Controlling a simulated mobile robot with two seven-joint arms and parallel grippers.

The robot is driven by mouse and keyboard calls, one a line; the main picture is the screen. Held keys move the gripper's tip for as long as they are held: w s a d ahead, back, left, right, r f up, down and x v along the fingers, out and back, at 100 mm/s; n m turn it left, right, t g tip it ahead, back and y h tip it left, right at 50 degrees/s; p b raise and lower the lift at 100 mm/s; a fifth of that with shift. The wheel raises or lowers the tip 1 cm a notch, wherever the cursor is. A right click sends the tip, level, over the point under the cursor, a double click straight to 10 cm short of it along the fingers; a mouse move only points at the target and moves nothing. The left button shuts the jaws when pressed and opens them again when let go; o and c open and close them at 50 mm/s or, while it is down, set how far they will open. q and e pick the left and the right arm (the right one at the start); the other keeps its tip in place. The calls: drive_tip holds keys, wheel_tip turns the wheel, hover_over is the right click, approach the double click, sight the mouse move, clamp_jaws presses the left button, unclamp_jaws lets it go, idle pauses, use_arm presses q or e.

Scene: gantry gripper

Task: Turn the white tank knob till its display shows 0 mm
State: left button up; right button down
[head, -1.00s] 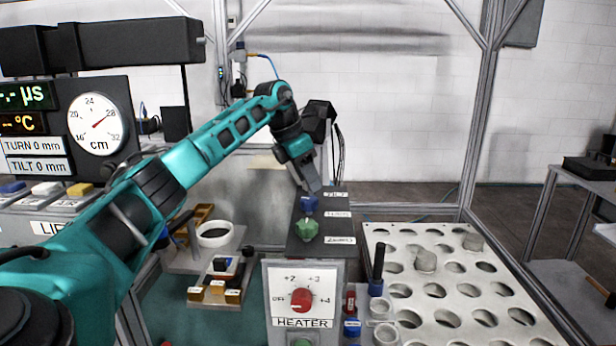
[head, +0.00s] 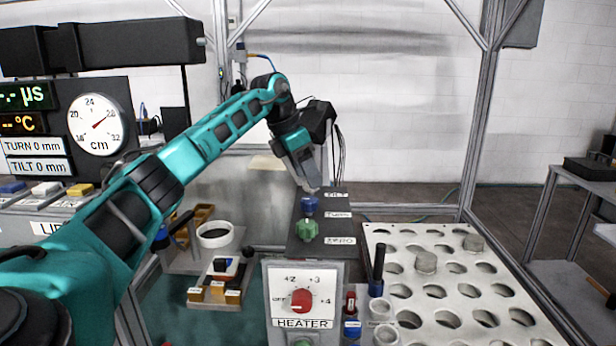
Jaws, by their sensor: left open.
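No white knob shows clearly. On the dark control panel (head: 328,226), a blue knob (head: 309,206) stands behind a green knob (head: 307,231), with labels reading TILT, TURN and ZERO to their right. My left gripper (head: 312,187) points down at the far end of this panel, just above and behind the blue knob. It is open and covers the spot beside the TILT label, so a knob there would be hidden. I cannot tell whether it touches anything. At the left, the TURN display (head: 34,146) and the TILT display (head: 40,167) both read 0 mm. My right gripper is out of view.
The heater box (head: 332,281) with its red knob stands in front of the panel. A perforated white plate (head: 457,328) with round holes lies to the right. A small rack with a round dish (head: 215,235) stands to the left. A frame post (head: 480,130) rises at the right.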

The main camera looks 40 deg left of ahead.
use_arm(q)
drive_tip(key=d+v, duration=0.1)
drive_tip(key=v, duration=0.5)
drive_tip(key=shift+a, duration=0.5)
drive_tip(key=shift+f, duration=0.1)
